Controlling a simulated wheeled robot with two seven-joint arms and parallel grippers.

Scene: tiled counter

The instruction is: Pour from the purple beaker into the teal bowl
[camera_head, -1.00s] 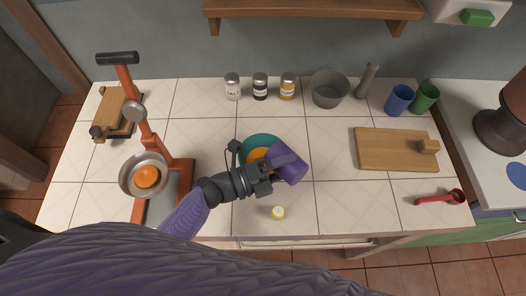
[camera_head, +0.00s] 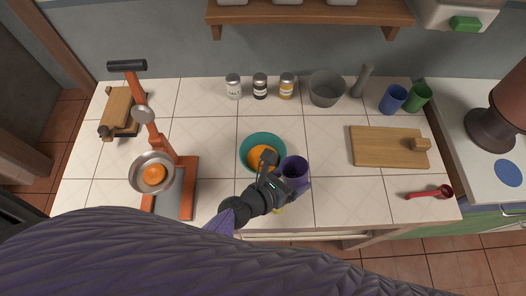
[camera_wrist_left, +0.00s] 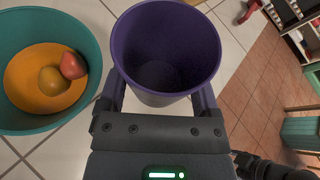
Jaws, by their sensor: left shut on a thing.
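The purple beaker (camera_head: 294,170) is about upright just right of the teal bowl, its mouth facing up. My left gripper (camera_head: 286,184) is shut on it. In the left wrist view the beaker (camera_wrist_left: 165,45) sits between the fingers; its inside looks dark and empty. The teal bowl (camera_head: 246,142) stands on the counter and holds orange contents. In the left wrist view the bowl (camera_wrist_left: 88,40) shows an orange layer with a yellowish and a reddish rounded piece in it. My right gripper is not in view.
A juice press (camera_head: 184,190) stands at the left. Shakers (camera_head: 260,87), a grey pot (camera_head: 325,90), and blue (camera_head: 392,99) and green (camera_head: 418,98) cups line the back. A cutting board (camera_head: 385,147) and red scoop (camera_head: 430,193) are at the right. A small yellow item (camera_head: 278,210) is partly hidden.

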